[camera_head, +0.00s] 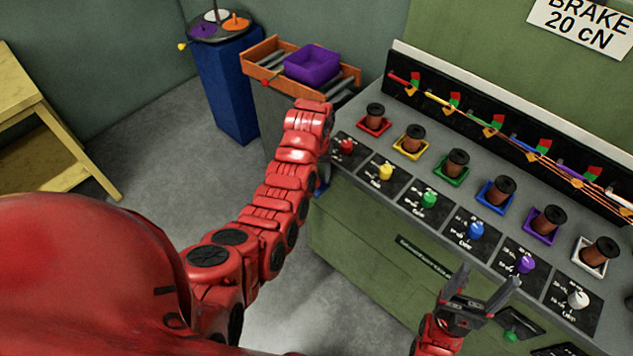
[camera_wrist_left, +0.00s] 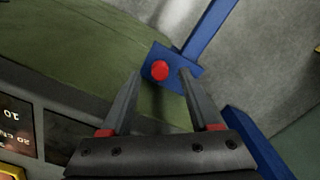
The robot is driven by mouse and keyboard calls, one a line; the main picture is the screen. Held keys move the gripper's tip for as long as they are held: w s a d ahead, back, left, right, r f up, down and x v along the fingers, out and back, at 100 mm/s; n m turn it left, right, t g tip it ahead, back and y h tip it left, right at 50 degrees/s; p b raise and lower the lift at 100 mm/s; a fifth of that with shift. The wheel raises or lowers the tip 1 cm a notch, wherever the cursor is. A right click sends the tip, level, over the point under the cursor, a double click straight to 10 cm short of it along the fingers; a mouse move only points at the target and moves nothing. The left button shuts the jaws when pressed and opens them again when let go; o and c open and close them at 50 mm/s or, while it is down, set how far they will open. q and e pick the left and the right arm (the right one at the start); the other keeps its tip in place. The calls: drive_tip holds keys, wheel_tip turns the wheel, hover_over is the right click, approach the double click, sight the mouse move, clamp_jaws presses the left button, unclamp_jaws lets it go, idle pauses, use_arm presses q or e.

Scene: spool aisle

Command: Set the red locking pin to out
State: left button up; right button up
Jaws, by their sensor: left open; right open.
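A round red pin head (camera_wrist_left: 160,70) sits on a blue plate (camera_wrist_left: 187,81) in the left wrist view. I take it to be the red locking pin; how far it stands out cannot be told. My left gripper (camera_wrist_left: 161,74) is open, its fingers pointing toward the pin with the pin head between the tips in the picture. Contact is not visible. In the head view my left arm hides the left gripper and pin; only a bit of blue (camera_head: 322,187) shows beside the console. My right gripper (camera_head: 487,277) is open and empty in front of the console.
The grey console (camera_head: 400,163) carries coloured knobs, including a red knob (camera_head: 345,146), and several spools in coloured trays. Grey floor lies between.

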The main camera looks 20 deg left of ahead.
use_arm(q)
drive_tip(key=shift+f, duration=0.85)
clamp_jaws()
idle(0.9)
